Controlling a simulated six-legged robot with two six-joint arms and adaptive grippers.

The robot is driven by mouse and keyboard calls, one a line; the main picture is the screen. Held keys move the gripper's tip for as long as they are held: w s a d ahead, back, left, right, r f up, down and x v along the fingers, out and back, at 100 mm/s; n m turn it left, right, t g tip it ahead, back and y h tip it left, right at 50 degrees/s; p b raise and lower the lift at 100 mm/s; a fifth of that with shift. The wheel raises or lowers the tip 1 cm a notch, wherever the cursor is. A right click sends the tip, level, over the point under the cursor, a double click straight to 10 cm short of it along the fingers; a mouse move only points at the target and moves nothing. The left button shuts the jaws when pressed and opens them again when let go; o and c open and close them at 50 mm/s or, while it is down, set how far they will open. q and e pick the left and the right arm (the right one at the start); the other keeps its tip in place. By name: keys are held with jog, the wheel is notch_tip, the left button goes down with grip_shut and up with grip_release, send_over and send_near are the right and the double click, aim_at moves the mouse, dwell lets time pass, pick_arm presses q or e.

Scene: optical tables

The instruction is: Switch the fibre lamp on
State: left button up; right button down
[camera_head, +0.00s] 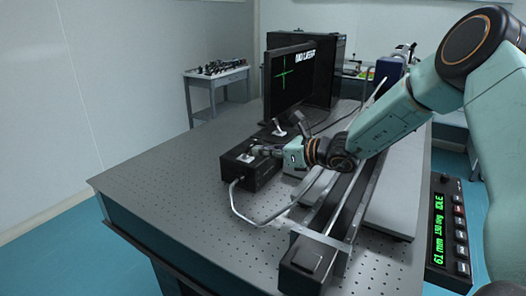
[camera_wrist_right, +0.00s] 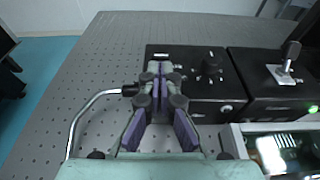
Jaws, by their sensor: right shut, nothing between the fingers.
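The fibre lamp looks to be the black box (camera_head: 248,172) on the perforated table, with a grey bent light guide (camera_head: 236,205) coming out of its side. In the wrist view the box (camera_wrist_right: 207,92) has a dark knob (camera_wrist_right: 210,68) on its top panel and a small pale green round spot (camera_wrist_right: 227,108) near a corner. The light guide (camera_wrist_right: 88,107) curves away at the left there. My right gripper (camera_head: 264,151) is shut and empty over the box; in the wrist view its fingertips (camera_wrist_right: 160,70) are left of the knob, apart from it. Contact with the panel is unclear. My left gripper is out of view.
A second black box with an upright lever (camera_wrist_right: 287,62) stands beside the lamp. A monitor (camera_head: 288,82) showing a green cross stands behind. A long dark rail (camera_head: 335,215) runs along the table's right part. The perforated table top (camera_head: 165,165) is clear at left.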

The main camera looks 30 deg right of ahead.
jog(key=shift+w+d+f, duration=0.1)
dwell(0.3)
jog(key=shift+r+h+p, duration=0.25)
jog(key=shift+h+p, duration=0.05)
jog(key=shift+p, duration=0.4)
jog(key=shift+r+g, duration=0.1)
jog(key=shift+g, duration=0.2)
